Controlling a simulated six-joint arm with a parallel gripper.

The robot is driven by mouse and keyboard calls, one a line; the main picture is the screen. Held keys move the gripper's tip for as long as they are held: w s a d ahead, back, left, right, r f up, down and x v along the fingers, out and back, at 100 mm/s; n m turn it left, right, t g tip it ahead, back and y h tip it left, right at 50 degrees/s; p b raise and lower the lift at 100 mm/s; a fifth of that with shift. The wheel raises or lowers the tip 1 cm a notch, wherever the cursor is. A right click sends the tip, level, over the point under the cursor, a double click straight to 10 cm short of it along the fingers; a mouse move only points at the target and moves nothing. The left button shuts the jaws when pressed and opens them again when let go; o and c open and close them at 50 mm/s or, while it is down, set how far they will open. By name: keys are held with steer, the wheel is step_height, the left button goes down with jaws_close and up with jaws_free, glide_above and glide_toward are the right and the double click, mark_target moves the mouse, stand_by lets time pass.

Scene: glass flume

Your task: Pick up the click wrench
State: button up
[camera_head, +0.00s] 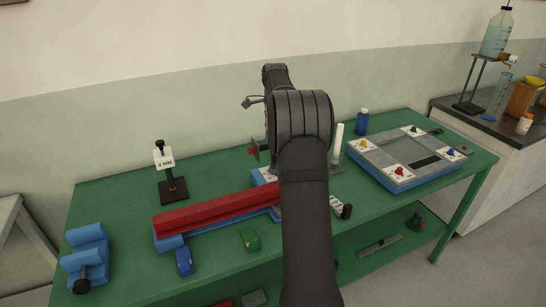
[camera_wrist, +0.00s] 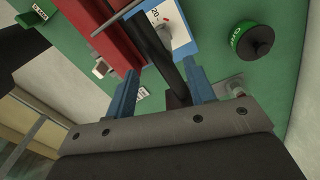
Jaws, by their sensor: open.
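In the wrist view, a long dark bar (camera_wrist: 152,42), which looks like the click wrench, runs from the upper left down between the jaws. My gripper (camera_wrist: 162,72) is open, its two blue fingers on either side of the bar with gaps visible. The near end of the bar is hidden at the gripper's body. I cannot tell how far the fingers reach down beside it. In the head view my arm hides the gripper and most of the bar; a short black-ended piece (camera_head: 342,210) shows right of my arm.
A red beam (camera_head: 215,208) lies left of my arm on the green bench (camera_head: 130,245). A grey-topped blue unit (camera_head: 390,150) stands right. A black-and-green round piece (camera_wrist: 252,42) is near the gripper.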

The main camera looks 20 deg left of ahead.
steer(key=shift+w+a+f, duration=0.1)
steer(key=shift+a+f, duration=0.05)
steer(key=shift+f, duration=1.6)
steer(key=shift+a+f, duration=0.1)
steer(key=shift+f, duration=1.65)
steer(key=shift+r, duration=0.1)
jaws_close()
